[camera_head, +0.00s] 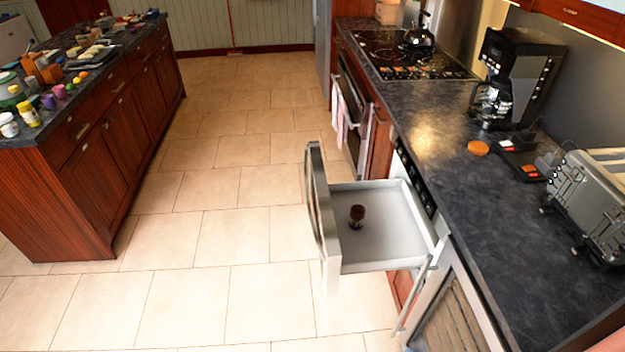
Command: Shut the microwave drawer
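The microwave drawer (390,253) is pulled well out from the counter front on the right side of the head view. Its tall front panel (322,215) with a curved handle stands out over the floor to the left. A small dark reddish-brown object (357,213), possibly a cup, sits inside on the pale drawer bottom. The dark control strip (415,182) lies above the drawer opening. Neither of my grippers shows in the head view.
The tiled floor (215,210) left of the drawer is clear. An island (85,165) with many small items stands at left. The dark counter (450,180) holds a coffee maker (515,75) and toaster (590,205). An oven (352,115) with a towel is beyond.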

